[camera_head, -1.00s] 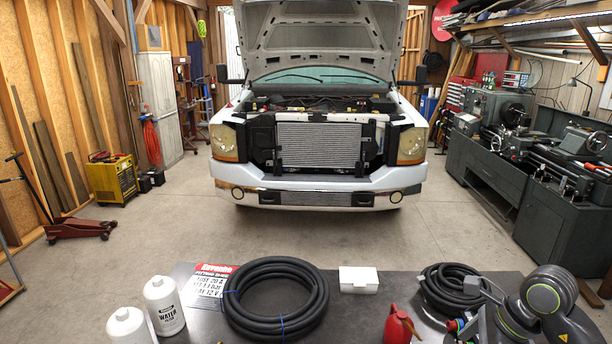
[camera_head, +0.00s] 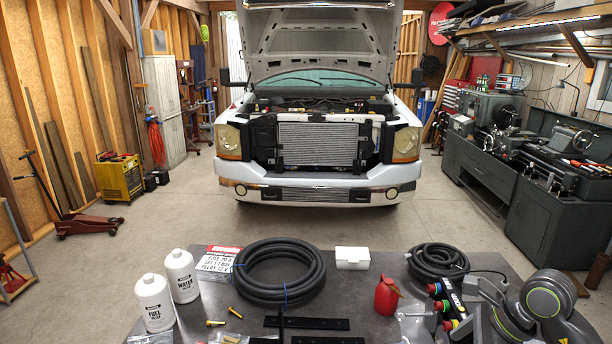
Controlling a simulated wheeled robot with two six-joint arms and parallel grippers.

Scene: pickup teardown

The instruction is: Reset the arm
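Part of my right arm (camera_head: 545,305), dark grey with green rings, shows at the lower right over the table's right end. My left arm and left gripper are out of view. The dark workbench (camera_head: 385,318) runs along the bottom of the view. The white pickup (camera_head: 315,185) stands beyond it with its hood raised and its radiator exposed.
On the bench are two white bottles (camera_head: 155,303), a coiled black hose (camera_head: 279,272), a white box (camera_head: 352,258), a red can (camera_head: 386,294), black bars (camera_head: 306,323) and brass bolts (camera_head: 235,312). A lathe (camera_head: 555,150) stands right. The floor before the truck is clear.

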